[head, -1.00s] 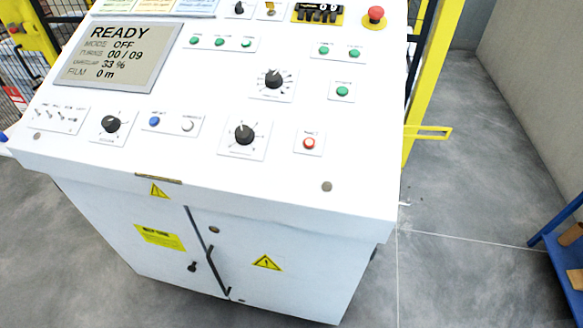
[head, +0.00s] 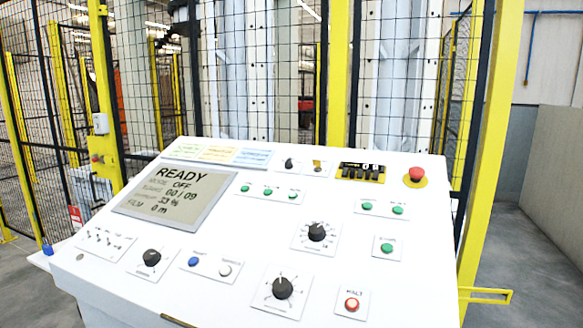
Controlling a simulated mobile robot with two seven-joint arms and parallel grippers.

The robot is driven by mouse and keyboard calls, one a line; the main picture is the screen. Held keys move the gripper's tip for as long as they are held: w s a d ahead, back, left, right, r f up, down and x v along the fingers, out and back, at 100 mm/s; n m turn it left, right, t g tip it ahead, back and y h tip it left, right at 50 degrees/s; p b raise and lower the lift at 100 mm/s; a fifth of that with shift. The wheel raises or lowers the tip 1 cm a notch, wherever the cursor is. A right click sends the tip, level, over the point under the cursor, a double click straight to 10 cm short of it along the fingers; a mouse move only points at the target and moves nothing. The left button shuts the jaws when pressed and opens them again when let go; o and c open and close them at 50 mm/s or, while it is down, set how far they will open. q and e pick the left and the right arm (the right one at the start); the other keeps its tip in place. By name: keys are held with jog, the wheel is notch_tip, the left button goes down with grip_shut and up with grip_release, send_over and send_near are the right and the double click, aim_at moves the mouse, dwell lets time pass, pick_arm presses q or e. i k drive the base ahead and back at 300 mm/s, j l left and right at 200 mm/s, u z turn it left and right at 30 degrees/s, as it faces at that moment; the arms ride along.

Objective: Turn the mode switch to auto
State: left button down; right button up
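The white control panel (head: 215,285) fills the lower middle of the head view. Its display (head: 174,196) reads READY, MODE OFF, 00/09 and 33 %. Several black rotary knobs sit on it: a small one (head: 289,163) at the top, one (head: 317,231) at centre right, one (head: 283,288) at lower centre and one (head: 152,257) at lower left. Their labels are too small to read, so I cannot tell which is the mode switch. Neither of my grippers is in view.
A red emergency button (head: 416,174) stands on the panel's upper right; a red button (head: 352,304) is at the lower right. Several green buttons (head: 387,247) lie between. A yellow-framed mesh fence (head: 340,75) closes off the space behind the panel. Floor at right (head: 520,260) is clear.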

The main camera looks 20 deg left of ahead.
aim_at(288, 165)
jog(key=i+j, duration=0.1)
jog(key=j, duration=0.35)
jog(key=j+u, duration=0.15)
jog(key=j, duration=0.3)
jog(key=i+j, duration=0.15)
jog(key=j, duration=0.25)
